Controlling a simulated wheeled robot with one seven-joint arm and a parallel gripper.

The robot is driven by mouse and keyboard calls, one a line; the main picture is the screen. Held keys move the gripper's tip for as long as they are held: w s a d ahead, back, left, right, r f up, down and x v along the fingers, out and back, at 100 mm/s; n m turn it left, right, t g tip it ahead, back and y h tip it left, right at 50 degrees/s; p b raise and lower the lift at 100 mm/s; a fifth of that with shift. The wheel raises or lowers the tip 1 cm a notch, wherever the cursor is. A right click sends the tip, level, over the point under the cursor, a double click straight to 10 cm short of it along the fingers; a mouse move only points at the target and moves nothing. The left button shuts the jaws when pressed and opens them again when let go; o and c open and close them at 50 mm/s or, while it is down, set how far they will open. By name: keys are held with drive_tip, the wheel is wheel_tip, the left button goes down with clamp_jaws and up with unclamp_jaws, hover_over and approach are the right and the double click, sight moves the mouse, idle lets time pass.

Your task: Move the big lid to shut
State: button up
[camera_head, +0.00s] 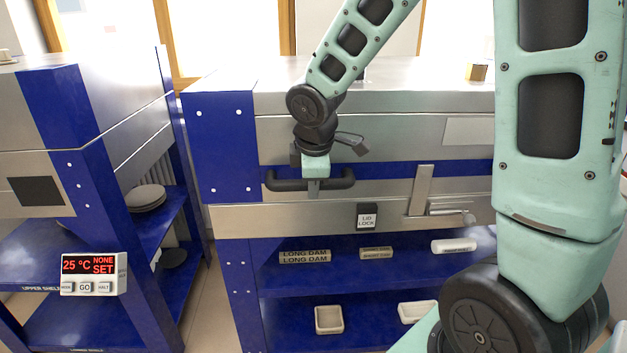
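The big lid (390,137) is the broad silver top of the blue and silver kiln in the middle of the view. It looks level and low over the kiln body; I cannot tell whether it rests fully down. A black bar handle (341,180) runs across the kiln's front. My gripper (313,188) points down at the handle's middle, overlapping it in the picture. The gripper's mount hides part of the bar, and I cannot tell whether the fingers close on it. A block marked LID LOCK (367,216) sits below the handle on the front panel.
A metal latch lever (422,190) stands right of the lock block. Blue shelves below hold dams (305,256) and pale trays (329,320). A second kiln (75,110) stands left, with a control display (90,268) in front. A small box (476,72) lies on top.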

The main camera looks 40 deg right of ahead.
drive_tip(key=o, duration=0.4)
drive_tip(key=shift+s+a+f, duration=0.25)
drive_tip(key=shift+s+f, duration=0.15)
drive_tip(key=shift+f, duration=0.15)
drive_tip(key=shift+c, duration=0.2)
drive_tip(key=shift+r, duration=0.1)
drive_tip(key=shift+w+d+r, duration=0.1)
drive_tip(key=shift+r, duration=0.1)
drive_tip(key=p+v, duration=0.4)
drive_tip(key=v, duration=1.3)
drive_tip(key=shift+w+r, duration=0.15)
